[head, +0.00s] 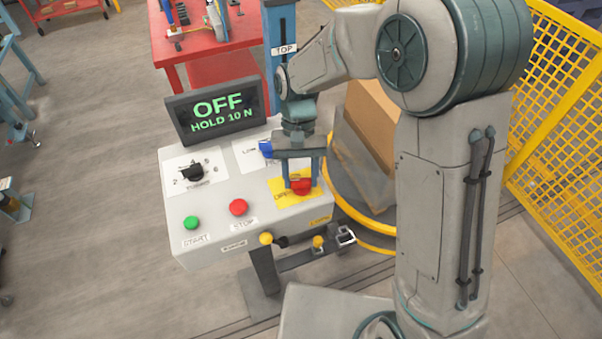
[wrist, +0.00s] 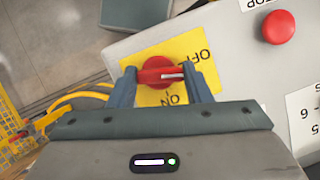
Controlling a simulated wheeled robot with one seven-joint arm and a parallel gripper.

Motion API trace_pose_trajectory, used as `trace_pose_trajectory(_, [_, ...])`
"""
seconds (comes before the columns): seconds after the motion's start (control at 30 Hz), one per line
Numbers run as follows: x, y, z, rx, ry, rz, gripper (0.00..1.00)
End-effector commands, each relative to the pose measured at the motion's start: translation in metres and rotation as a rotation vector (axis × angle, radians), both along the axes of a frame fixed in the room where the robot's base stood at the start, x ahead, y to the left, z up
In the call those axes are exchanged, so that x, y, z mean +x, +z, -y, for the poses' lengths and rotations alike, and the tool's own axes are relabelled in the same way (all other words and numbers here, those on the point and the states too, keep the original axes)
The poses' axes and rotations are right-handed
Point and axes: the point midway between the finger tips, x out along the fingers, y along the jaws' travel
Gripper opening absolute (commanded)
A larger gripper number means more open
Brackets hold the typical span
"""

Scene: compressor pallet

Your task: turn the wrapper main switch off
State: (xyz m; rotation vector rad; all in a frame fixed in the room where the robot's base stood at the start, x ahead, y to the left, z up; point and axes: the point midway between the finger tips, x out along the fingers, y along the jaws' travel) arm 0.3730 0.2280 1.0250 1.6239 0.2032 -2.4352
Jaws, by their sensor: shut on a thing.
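The wrapper main switch (head: 301,187) is a red rotary knob on a yellow plate at the right of the control panel. In the wrist view the red switch (wrist: 158,72) sits between my two fingers, and its white pointer line lies toward the right finger, between the OFF and ON labels. My gripper (head: 302,176) points down over the panel and is shut on the switch handle; it also shows in the wrist view (wrist: 160,78). The display (head: 217,110) on the panel reads "OFF HOLD 10 N".
The panel (head: 210,225) also bears a green START button (head: 191,222), a red STOP button (head: 238,207), a black selector (head: 193,172) and a blue knob (head: 266,149). A wrapped box stands behind my arm. Yellow mesh fencing (head: 560,110) is at the right.

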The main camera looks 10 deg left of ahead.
Motion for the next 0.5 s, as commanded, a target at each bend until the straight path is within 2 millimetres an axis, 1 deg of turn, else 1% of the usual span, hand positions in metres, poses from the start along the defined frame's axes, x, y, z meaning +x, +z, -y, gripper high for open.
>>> trace_pose_trajectory(0.2, [0.0008,0.0017,-0.0027,0.004,0.156,0.007,0.22])
trace_pose_trajectory(0.5, [0.0005,0.0021,-0.0034,0.005,0.284,0.008,0.22])
